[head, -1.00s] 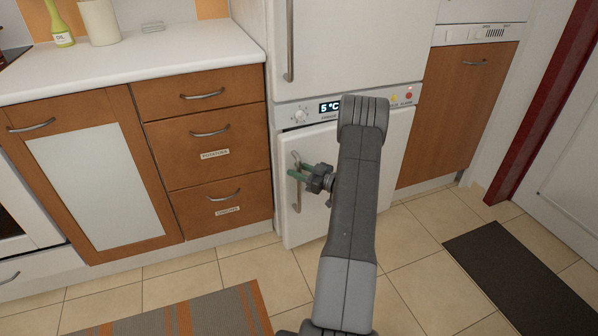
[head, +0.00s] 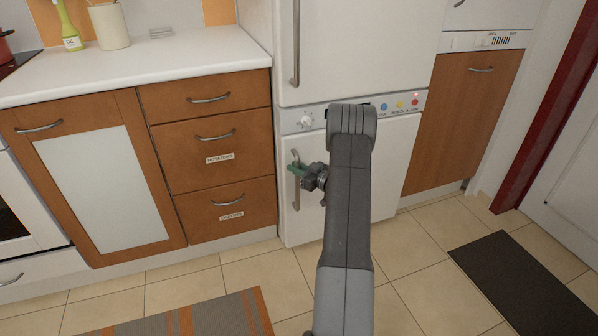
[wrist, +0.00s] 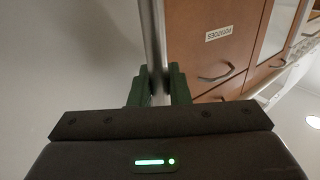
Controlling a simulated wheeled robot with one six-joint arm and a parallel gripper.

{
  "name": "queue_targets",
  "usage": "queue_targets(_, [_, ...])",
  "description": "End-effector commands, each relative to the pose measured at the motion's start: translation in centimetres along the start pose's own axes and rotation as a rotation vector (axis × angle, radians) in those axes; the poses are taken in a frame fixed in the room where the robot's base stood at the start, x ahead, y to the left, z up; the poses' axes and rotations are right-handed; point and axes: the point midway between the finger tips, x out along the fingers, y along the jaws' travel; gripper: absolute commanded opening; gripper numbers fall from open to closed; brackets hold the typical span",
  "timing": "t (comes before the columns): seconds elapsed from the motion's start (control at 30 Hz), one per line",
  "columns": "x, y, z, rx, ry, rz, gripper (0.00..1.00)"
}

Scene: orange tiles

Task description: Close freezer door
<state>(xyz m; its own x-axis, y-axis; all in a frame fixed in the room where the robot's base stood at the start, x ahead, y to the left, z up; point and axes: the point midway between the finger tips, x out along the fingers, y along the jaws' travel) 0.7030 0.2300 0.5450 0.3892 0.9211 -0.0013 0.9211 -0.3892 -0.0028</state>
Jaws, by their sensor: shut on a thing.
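The freezer door (head: 390,165) is the white lower door of the tall fridge-freezer in the head view. It looks almost flush with the cabinet; whether a small gap is left I cannot tell, as my arm covers its middle. Its vertical metal handle (head: 296,197) is on the left side. My gripper (head: 297,169), with green fingers, is shut on the upper part of this handle. In the wrist view the handle (wrist: 153,40) runs between the green fingers (wrist: 158,90), with the white door surface (wrist: 70,65) to the left.
The fridge door (head: 355,45) above is shut. Wooden drawers (head: 215,145) stand to the left, a wooden cabinet (head: 465,120) to the right. A striped rug (head: 215,315) and a dark mat (head: 520,275) lie on the tiled floor.

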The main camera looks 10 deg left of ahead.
Motion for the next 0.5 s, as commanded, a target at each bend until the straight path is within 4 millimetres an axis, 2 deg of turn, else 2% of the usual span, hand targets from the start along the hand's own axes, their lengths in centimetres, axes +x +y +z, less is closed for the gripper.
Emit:
queue_targets(0.07, [0.19, 0.47, -0.45, -0.009, 0.005, 0.008, 0.00])
queue_targets(0.1, [0.18, 0.48, -0.46, -0.009, 0.006, 0.008, 0.18])
queue_targets(0.2, [0.17, 0.46, -0.47, -0.009, 0.006, 0.008, 0.35])
queue_targets(0.5, [-0.18, 0.46, -0.48, -0.009, 0.005, 0.007, 0.35])
